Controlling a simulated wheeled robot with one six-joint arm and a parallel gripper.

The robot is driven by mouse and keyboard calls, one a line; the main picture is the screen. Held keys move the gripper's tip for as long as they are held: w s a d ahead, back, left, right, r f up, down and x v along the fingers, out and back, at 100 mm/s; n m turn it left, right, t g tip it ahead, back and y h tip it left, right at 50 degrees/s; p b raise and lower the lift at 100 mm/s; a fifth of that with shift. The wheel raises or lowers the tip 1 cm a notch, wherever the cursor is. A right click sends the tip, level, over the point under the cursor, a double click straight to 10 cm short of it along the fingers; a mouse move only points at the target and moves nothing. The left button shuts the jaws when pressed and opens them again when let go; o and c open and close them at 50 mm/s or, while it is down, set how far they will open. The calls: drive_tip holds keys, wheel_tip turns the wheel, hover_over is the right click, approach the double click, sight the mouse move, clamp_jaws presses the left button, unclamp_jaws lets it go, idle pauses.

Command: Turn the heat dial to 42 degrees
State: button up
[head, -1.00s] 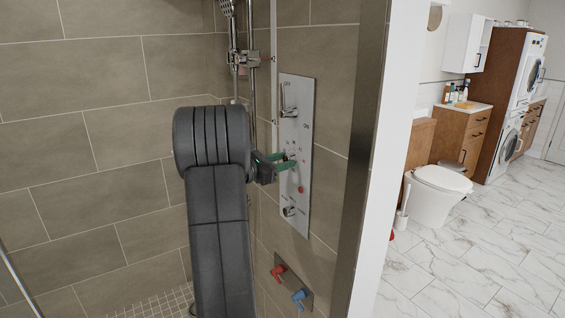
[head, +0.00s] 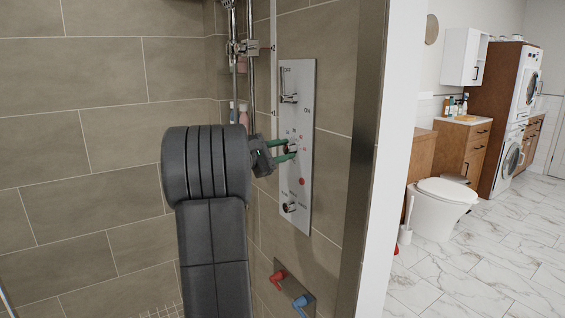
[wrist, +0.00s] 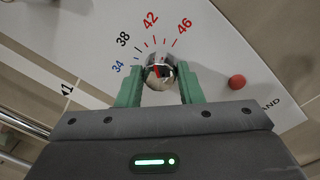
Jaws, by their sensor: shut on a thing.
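The heat dial (wrist: 160,74) is a small shiny chrome knob with a red mark on it. Printed numbers 34, 38, 42 and 46 arc around it in the wrist view, 34 in blue and 42 and 46 in red. The red mark points up and slightly left, but I cannot tell the exact number. My gripper (wrist: 160,84) is shut on the dial, with a green finger on each side. In the head view my gripper (head: 290,149) reaches the middle of the pale control panel (head: 301,101), and its fingers partly hide the dial there.
A lever (head: 289,98) sits above the dial and another knob (head: 290,208) below it. A red button (wrist: 237,82) is close to the right finger. Red (head: 279,278) and blue (head: 301,301) handles stick out lower on the tiled wall.

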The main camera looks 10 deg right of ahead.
drive_tip(key=shift+m+b, duration=0.4)
drive_tip(key=shift+m, duration=0.1)
drive_tip(key=o, duration=1)
drive_tip(key=v, duration=1.3)
drive_tip(key=shift+s+a+f, duration=0.15)
drive_tip(key=shift+a, duration=0.25)
drive_tip(key=shift+d, duration=0.1)
